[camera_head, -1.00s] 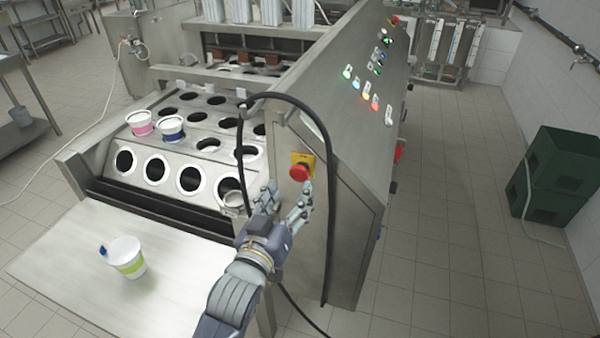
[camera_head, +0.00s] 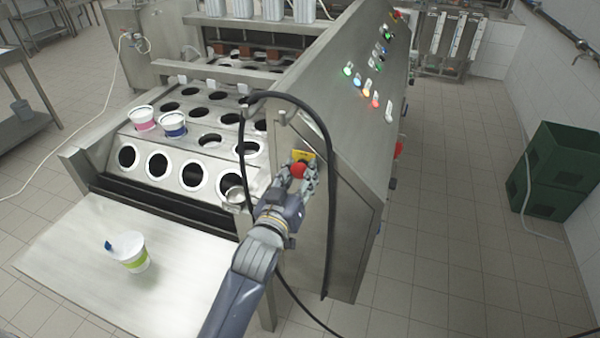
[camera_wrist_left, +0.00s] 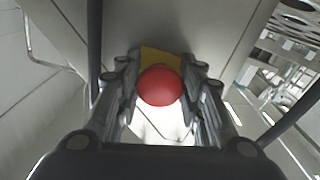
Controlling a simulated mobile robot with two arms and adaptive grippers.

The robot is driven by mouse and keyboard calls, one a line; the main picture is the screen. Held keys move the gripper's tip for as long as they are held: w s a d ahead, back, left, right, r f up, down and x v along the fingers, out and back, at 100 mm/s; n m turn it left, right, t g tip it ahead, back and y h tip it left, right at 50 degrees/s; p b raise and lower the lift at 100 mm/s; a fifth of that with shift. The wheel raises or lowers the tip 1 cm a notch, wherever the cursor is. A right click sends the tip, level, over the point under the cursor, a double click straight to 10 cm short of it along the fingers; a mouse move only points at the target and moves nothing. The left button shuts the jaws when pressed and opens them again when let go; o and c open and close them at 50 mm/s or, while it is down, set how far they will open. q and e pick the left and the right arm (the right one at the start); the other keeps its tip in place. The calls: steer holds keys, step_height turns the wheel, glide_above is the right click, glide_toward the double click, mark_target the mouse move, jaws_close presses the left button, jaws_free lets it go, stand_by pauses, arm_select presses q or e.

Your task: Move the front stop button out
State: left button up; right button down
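The front stop button is a red round knob (camera_head: 298,170) on a yellow plate (camera_head: 303,155), on the front end panel of the steel machine. In the left wrist view the red knob (camera_wrist_left: 159,86) sits between my fingers, with part of the yellow plate (camera_wrist_left: 160,58) behind it. My left gripper (camera_head: 298,176) is at the button, one finger on each side of the knob. A finger stands close on either side; I cannot tell whether they touch it. My right gripper is not in view.
A black cable (camera_head: 243,150) loops in front of the machine, just left of the button. A steel table (camera_head: 85,255) holds a white and green cup (camera_head: 131,252). Two cups (camera_head: 143,118) stand in the hole plate. Green crates (camera_head: 560,165) stand at right; the floor between is clear.

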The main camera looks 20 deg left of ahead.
arm_select(q)
jaws_close()
steer(key=shift+s+p, duration=0.45)
steer(key=shift+f, duration=0.1)
steer(key=o, duration=1)
jaws_free()
steer(key=shift+s, duration=0.1)
steer(key=shift+c, duration=0.2)
steer(key=shift+s, duration=0.1)
steer(key=s, duration=1.2)
steer(key=shift+a, duration=0.25)
